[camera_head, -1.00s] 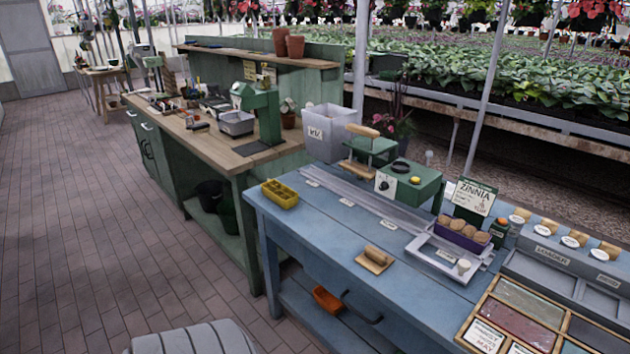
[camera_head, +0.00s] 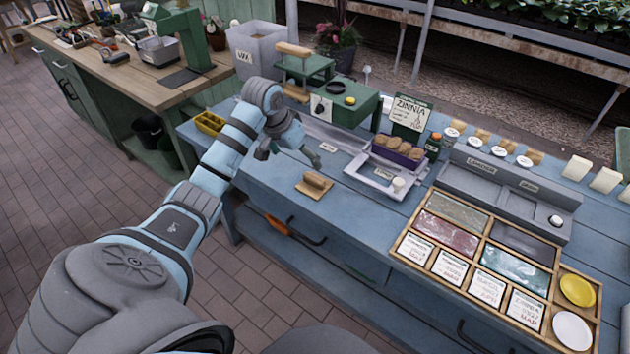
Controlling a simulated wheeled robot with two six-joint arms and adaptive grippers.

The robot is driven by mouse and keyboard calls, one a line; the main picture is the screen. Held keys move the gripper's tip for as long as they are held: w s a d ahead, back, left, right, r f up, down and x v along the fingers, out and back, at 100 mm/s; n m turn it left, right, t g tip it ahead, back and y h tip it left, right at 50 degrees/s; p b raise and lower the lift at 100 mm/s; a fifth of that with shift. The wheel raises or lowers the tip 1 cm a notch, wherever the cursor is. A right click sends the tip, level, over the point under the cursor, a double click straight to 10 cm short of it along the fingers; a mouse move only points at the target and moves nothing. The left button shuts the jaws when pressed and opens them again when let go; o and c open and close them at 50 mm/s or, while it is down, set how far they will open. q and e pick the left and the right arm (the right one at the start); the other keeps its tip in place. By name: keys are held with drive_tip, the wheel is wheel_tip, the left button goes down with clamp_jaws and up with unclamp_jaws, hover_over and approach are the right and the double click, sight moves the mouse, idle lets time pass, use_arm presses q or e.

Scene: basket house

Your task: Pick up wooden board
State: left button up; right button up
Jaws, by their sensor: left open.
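A small wooden board (camera_head: 308,190) with a rounded wooden handle on top lies flat on the blue workbench (camera_head: 262,182), close to its front edge. My left gripper (camera_head: 289,157) is in the head view, above the bench, up and to the left of the board. Its fingers are spread apart, with nothing between them, and do not touch the board. The whole board shows. My right gripper is out of view.
A white tray (camera_head: 368,184) with a purple box of brown pots (camera_head: 398,152) stands right of the board. A green press (camera_head: 345,103) is behind it. A yellow tray (camera_head: 209,123) lies left, partly behind my arm. A wooden seed case (camera_head: 480,262) fills the right front.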

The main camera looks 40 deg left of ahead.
sight(313, 179)
use_arm(q)
drive_tip(key=b+x, duration=0.1)
drive_tip(key=x, duration=0.3)
drive_tip(key=b+x, duration=0.1)
drive_tip(key=x, duration=0.4)
drive_tip(key=b+x, duration=0.1)
drive_tip(key=x, duration=0.3)
drive_tip(key=shift+w+d+f+b, duration=0.25)
drive_tip(key=shift+d+b, duration=0.15)
drive_tip(key=shift+w+f, duration=0.1)
drive_tip(key=c, duration=1.4)
